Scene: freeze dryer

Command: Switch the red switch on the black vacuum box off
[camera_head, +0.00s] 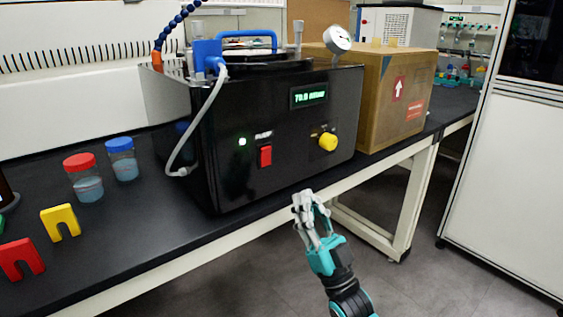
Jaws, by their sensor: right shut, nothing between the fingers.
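The black vacuum box (225,165) stands on the dark bench. Its front carries the red switch (265,156), a lit green lamp (242,142) to the switch's left, a yellow knob (328,141) to its right and a green lit display (309,96) above. I cannot tell the switch's position from its tilt. My right gripper (303,198) is shut and empty, below and to the right of the switch, in front of the bench edge and apart from the box. My left gripper is not in view.
A cardboard box (395,105) stands right of the vacuum box. Left are a red-lidded jar (87,185), a blue-lidded jar (123,165), a yellow piece (60,223) and a red piece (21,259). A white cabinet (510,185) stands at right. The space before the box's front is clear.

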